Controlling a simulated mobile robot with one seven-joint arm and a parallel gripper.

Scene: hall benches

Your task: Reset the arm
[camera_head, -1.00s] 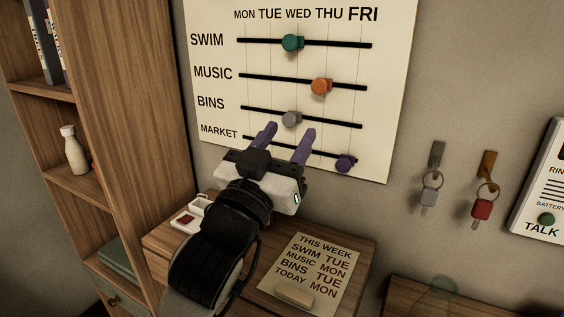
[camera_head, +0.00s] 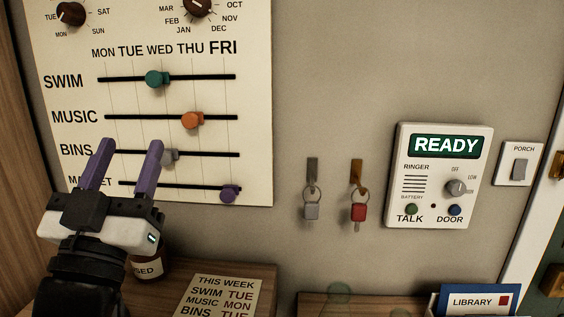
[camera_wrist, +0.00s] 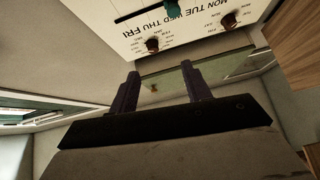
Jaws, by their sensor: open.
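My gripper (camera_head: 130,148) is open and empty, its purple fingers pointing up. In the head view it stands in front of the board's lower left, covering part of the MARKET label. It also shows in the wrist view (camera_wrist: 160,72), with nothing between the fingers. The white slider board (camera_head: 255,120) has a teal SWIM knob (camera_head: 155,79), an orange MUSIC knob (camera_head: 192,120), a grey BINS knob (camera_head: 169,156) and a purple MARKET knob (camera_head: 229,194). The board appears upside down in the wrist view (camera_wrist: 110,12).
Two keys hang on hooks, one grey (camera_head: 311,211) and one red (camera_head: 358,212). An intercom (camera_head: 443,175) reading READY and a PORCH switch (camera_head: 519,168) are at right. A brown bottle (camera_head: 148,265) stands behind my gripper, beside a THIS WEEK card (camera_head: 220,297). Wall between board and intercom is mostly bare.

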